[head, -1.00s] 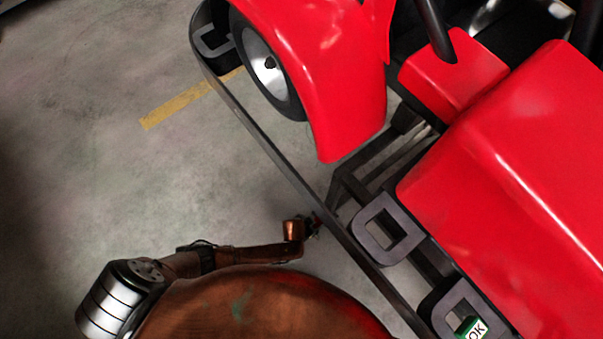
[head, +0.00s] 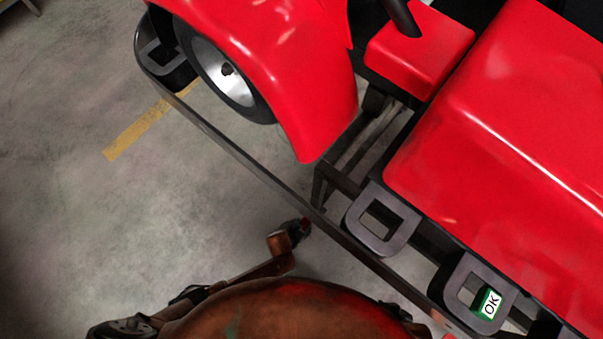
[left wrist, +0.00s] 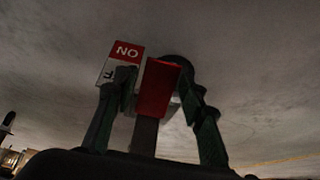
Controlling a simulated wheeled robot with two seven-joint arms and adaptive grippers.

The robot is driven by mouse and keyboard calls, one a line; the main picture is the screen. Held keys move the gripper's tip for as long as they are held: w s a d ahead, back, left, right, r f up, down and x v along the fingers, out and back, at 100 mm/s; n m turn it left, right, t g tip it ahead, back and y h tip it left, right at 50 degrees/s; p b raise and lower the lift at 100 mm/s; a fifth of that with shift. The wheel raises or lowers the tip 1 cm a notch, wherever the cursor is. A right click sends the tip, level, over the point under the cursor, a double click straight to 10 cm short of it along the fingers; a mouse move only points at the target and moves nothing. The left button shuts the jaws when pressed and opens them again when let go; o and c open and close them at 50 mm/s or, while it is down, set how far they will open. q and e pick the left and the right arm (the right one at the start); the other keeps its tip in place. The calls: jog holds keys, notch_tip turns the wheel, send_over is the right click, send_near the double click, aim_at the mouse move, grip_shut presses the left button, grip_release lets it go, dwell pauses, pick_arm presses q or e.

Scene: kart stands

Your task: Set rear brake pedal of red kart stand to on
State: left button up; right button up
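The red kart stand (head: 490,130) fills the right of the head view. In the left wrist view, the left gripper's two dark fingers (left wrist: 157,85) stand apart. A red block (left wrist: 156,90) on a dark stem shows between them, beside a red and white plate marked NO (left wrist: 121,62). I cannot tell whether the fingers touch the block, or surely whether it is the rear brake pedal. My right gripper is out of view.
A green and white OK marker (head: 487,304) sits at one grey bracket (head: 462,268); another bracket (head: 403,238) is beside it. The long dark rail (head: 255,160) runs along the stand. A front wheel (head: 222,75) is upper left.

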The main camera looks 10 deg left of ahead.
pick_arm(q)
jog(key=shift+o, duration=1.1)
jog(key=v, duration=1.2)
